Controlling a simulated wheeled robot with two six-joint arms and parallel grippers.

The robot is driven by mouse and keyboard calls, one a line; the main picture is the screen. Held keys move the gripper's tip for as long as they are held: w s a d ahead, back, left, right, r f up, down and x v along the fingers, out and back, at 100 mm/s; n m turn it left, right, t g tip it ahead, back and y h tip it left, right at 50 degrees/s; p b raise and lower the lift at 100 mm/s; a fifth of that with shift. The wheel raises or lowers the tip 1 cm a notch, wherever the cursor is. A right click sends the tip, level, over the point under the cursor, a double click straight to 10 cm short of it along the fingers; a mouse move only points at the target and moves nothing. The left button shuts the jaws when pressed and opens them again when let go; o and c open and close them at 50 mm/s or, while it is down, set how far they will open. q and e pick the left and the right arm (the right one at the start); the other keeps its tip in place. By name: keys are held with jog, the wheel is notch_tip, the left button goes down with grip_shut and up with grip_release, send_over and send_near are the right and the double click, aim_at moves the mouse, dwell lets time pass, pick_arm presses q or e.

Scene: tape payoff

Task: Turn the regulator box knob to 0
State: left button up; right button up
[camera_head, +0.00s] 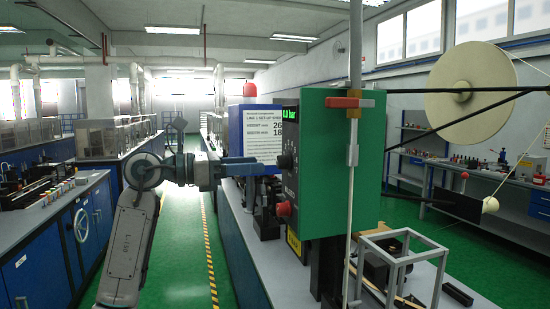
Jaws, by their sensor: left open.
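The regulator box (340,165) is a green box right of centre, with a black front panel facing left. A dark knob (285,162) sits on that panel, seen nearly edge-on. Where its pointer stands is too small to tell. A green lit display above it ends in "bar"; its first digit is hard to read. My left gripper (256,165) comes in from the left and is open, its fingers pointing right towards the knob at about its height. The fingertips look close to the knob; I cannot tell whether they touch. My right gripper is not in view.
A red mushroom button (284,209) is low on the panel. A blue sign board (262,132) stands behind my fingers. A red-handled valve (348,102) and a pole stand at the box's right. A cream tape reel (472,92) hangs at right. A grey open frame (398,255) stands below.

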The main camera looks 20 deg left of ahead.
aim_at(278, 163)
pick_arm(q)
jog(key=p+x, duration=0.1)
jog(key=x, duration=0.3)
jog(key=shift+d+r, duration=0.15)
jog(key=shift+d, duration=0.05)
jog(key=shift+p+x, duration=0.35)
jog(key=shift+x, duration=0.5)
jog(key=shift+a, duration=0.1)
jog(key=c, duration=0.9)
jog(key=shift+c, duration=0.2)
